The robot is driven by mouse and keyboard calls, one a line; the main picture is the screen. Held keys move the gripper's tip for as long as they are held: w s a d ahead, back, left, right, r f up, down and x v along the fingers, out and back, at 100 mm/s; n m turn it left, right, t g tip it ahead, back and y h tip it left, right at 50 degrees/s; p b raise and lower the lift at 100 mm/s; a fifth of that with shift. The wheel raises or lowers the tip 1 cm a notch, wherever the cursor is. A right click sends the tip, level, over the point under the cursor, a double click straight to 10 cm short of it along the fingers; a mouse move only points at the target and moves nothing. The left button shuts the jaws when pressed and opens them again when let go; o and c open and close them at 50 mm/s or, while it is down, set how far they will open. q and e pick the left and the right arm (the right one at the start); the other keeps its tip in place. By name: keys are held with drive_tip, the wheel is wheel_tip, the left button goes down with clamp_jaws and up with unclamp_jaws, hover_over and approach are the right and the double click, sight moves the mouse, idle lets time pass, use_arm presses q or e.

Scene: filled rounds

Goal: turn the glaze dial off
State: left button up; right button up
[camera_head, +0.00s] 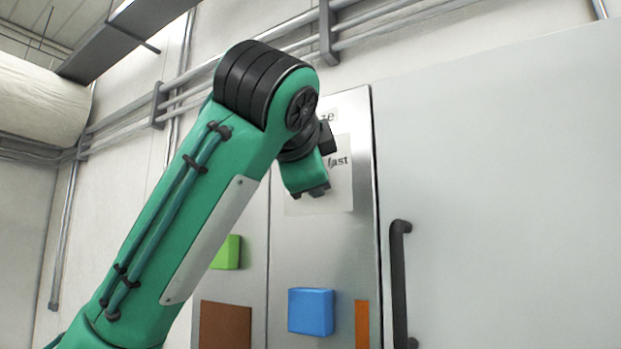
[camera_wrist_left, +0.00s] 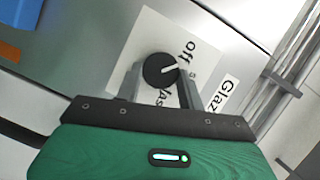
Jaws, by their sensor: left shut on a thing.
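The glaze dial (camera_wrist_left: 158,70) is a round black knob with a white pointer line, on a white plate (camera_wrist_left: 143,38) fixed to a metal panel. In the left wrist view the pointer aims right and slightly up, close to the word "off"; a second word below the dial is partly hidden. My left gripper (camera_wrist_left: 162,84) is shut on the dial, one finger on each side. In the head view my green left gripper (camera_head: 307,178) covers the dial, and "fast" shows on the plate (camera_head: 335,195) beside it. My right gripper is not in view.
Below the plate are a blue block (camera_head: 311,311), a green block (camera_head: 227,252), a brown panel (camera_head: 225,325) and an orange strip (camera_head: 362,324). A dark vertical handle (camera_head: 398,285) stands on the grey door to the right. Pipes (camera_head: 400,22) run along the wall above.

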use_arm(q)
drive_tip(key=shift+n+g, duration=0.4)
drive_tip(key=shift+n, duration=0.5)
drive_tip(key=o, duration=1)
drive_tip(key=shift+a, duration=0.1)
drive_tip(key=shift+b, duration=0.3)
drive_tip(key=shift+a+b+v, duration=0.2)
drive_tip(key=shift+b+v, duration=2.8)
drive_tip(key=shift+v, duration=3.85)
drive_tip(key=shift+w, duration=0.1)
